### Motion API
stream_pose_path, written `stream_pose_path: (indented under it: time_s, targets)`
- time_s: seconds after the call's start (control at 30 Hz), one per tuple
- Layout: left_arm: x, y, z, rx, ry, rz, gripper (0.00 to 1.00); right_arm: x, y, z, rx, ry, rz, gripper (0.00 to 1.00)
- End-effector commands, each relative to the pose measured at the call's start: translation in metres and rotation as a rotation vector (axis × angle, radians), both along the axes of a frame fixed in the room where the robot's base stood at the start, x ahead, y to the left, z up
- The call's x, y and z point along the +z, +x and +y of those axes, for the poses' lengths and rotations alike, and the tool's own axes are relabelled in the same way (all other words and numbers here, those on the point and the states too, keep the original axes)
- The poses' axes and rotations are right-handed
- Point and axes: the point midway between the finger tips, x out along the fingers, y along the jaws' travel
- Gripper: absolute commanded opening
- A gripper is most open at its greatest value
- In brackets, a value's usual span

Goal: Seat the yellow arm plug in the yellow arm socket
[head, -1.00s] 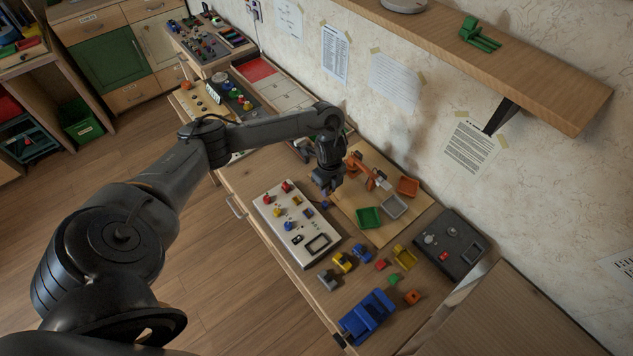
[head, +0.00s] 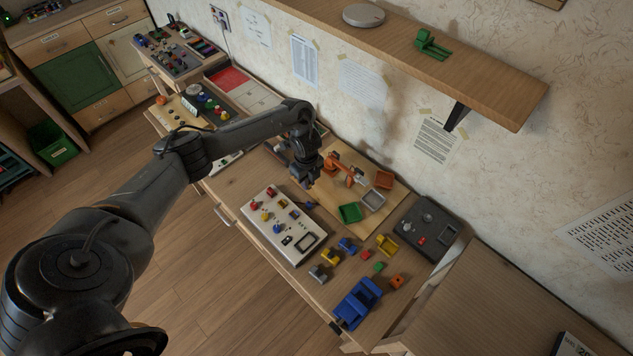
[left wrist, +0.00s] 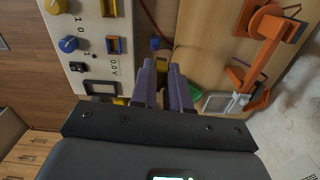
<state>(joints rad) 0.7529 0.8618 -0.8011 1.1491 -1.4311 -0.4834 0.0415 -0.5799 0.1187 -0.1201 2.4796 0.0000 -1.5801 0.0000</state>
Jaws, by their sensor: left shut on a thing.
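My left gripper (head: 308,180) is above the near left edge of the wooden board (head: 335,195), beside the orange toy arm (head: 345,172). In the left wrist view its two purple-blue fingers (left wrist: 162,88) point at the table between the white panel and the board. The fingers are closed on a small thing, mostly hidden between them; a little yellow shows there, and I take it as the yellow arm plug. I cannot make out the yellow arm socket in either view. The orange toy arm also shows in the left wrist view (left wrist: 265,35). My right gripper is not in view.
A white knob panel (head: 285,225) lies left of the board. A dark box (head: 428,228) stands at right. A shelf overhangs the wall.

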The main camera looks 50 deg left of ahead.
Motion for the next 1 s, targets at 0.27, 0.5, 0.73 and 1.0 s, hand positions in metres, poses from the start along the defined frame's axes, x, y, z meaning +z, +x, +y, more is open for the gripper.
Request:
stream_pose_path:
  time_s: [0.27, 0.5, 0.73, 1.0]
  targets:
    - [0.0, -0.05, 0.036, 0.08, 0.003, 0.004, 0.0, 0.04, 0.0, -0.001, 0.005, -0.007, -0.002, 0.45]
    - [-0.01, -0.069, 0.039, 0.086, 0.002, 0.0, 0.0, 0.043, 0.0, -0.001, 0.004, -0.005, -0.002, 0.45]
    - [-0.022, -0.071, 0.039, 0.086, 0.001, -0.002, 0.0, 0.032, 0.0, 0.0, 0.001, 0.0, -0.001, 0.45]
    - [-0.046, -0.071, 0.039, 0.086, 0.002, -0.001, 0.0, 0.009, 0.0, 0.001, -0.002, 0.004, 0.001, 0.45]
